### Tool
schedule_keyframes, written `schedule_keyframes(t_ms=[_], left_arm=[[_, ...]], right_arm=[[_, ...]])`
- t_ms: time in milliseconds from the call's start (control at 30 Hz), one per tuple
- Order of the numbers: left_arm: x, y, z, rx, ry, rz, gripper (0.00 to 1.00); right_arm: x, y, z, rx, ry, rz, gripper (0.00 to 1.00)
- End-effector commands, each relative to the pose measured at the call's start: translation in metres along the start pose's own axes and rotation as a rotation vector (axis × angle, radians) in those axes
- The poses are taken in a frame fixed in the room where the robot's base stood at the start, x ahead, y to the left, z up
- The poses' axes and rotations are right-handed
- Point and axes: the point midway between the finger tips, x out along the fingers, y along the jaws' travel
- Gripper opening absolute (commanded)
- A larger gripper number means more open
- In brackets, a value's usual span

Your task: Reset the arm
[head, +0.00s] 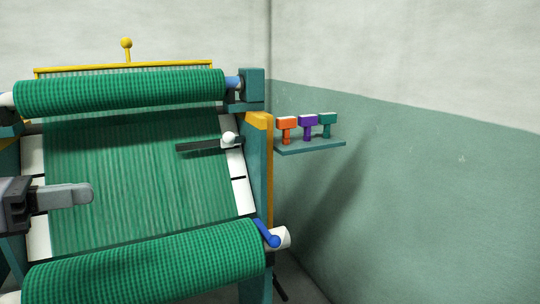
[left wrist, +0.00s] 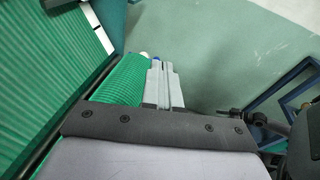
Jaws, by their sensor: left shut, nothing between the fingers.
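My left gripper (head: 86,193) comes in from the left in the head view, in front of the green netting sheet (head: 150,180) of the machine. Its fingers are together with nothing between them. In the left wrist view the closed fingers (left wrist: 158,68) point away from the camera, beside the lower green netting roll (left wrist: 122,82). I cannot tell how far the fingers are from the netting. My right gripper does not show in either view.
The machine carries an upper netting roll (head: 120,91) and a lower one. A dark bar with a white knob (head: 228,139) lies across the sheet's right side. A blue handle (head: 266,233) sits at the lower roll's end. A wall shelf (head: 310,146) holds orange, purple and green tools.

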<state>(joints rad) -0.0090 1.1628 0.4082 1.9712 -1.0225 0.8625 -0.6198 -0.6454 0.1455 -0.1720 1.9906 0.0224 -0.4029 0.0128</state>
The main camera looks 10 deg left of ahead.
Motion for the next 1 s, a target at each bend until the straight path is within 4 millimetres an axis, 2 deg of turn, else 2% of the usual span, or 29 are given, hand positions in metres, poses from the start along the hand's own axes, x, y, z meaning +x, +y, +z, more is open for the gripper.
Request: schedule_keyframes(t_ms=[33,167,267,367,467,533,633,700,800,900,933,1000], left_arm=[[0.007,0.0,-0.014,-0.147,-0.056,-0.019,0.0],[0.019,0.004,-0.039,-0.497,-0.214,-0.032,0.0],[0.026,0.008,-0.067,-0.812,-0.341,-0.02,0.0],[0.032,0.012,-0.107,-1.172,-0.472,0.018,0.0],[0.036,0.009,-0.159,-1.552,-0.599,0.089,0.0],[0.039,-0.001,-0.2,-1.819,-0.683,0.156,0.0],[0.044,-0.03,-0.263,-2.197,-0.79,0.281,0.0],[0.048,-0.058,-0.303,-2.445,-0.855,0.381,0.0],[0.054,-0.103,-0.347,-2.729,-0.919,0.519,0.0],[0.059,-0.14,-0.373,-2.922,-0.956,0.63,0.0],[0.061,-0.148,-0.378,2.885,0.937,-0.637,0.0],[0.063,-0.163,-0.387,2.811,0.901,-0.649,0.0]], right_arm=[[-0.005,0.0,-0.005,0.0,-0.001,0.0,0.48],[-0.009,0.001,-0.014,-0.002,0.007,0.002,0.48],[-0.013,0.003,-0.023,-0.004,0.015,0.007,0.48],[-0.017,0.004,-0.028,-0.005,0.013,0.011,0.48],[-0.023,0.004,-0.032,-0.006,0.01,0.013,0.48],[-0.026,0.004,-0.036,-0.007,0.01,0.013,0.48],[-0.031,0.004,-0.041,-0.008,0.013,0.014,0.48],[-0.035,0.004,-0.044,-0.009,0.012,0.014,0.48],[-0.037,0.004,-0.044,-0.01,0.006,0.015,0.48],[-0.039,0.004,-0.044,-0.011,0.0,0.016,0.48],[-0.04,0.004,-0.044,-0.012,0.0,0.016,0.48],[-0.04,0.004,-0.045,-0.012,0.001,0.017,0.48]])
